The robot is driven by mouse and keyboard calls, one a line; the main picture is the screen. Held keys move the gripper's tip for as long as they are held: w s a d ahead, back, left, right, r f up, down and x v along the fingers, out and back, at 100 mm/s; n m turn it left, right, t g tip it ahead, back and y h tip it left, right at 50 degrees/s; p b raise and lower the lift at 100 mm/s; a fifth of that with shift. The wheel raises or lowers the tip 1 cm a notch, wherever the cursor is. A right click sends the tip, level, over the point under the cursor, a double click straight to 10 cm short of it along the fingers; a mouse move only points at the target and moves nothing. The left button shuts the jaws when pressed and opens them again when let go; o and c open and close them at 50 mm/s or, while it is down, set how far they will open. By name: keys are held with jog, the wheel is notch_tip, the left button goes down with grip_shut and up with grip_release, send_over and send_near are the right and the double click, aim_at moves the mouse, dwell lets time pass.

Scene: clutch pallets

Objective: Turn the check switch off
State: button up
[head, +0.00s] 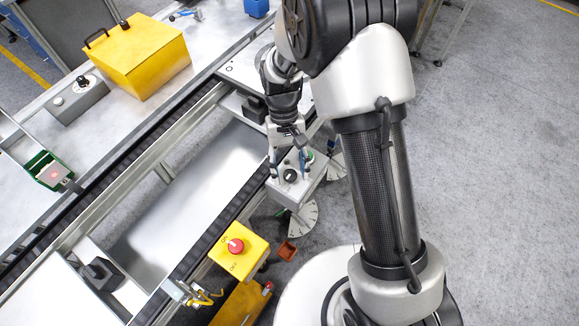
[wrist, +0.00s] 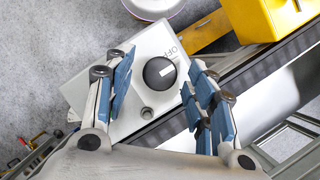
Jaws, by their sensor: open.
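A round black rotary switch (wrist: 159,73) with a white pointer line sits on a light grey box (wrist: 148,43) in the wrist view. Printed lettering that reads like OFF is beside it, and the pointer aims roughly right, below the lettering. In the head view the switch (head: 290,175) is on top of the box, low under my wrist. My gripper (wrist: 164,66) is open, with blue-padded fingers on either side of the switch. A gap shows between each finger and the knob. In the head view my gripper (head: 289,164) points down over the box.
A small grey button (wrist: 147,113) is beside the switch. A yellow box with a red emergency stop (head: 236,246) stands nearby. The conveyor frame (head: 150,145) runs along the left. Another control box (head: 78,99) with a black knob and a yellow case (head: 137,57) are on the far bench.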

jog(key=v, duration=1.2)
dwell(0.3)
jog(key=s+d+r+t, duration=0.4)
jog(key=s+d+r, duration=0.2)
jog(key=r, duration=0.5)
jog(key=s+d+r+t, duration=0.1)
jog(key=s+d+t, duration=0.1)
jog(key=s, duration=0.4)
jog(key=s+d+r+m+t+b, duration=0.1)
jog(key=s+d+t, duration=0.2)
jog(key=s, duration=0.4)
jog(key=shift+d+m+y+b, duration=0.3)
jog(key=shift+d, duration=0.2)
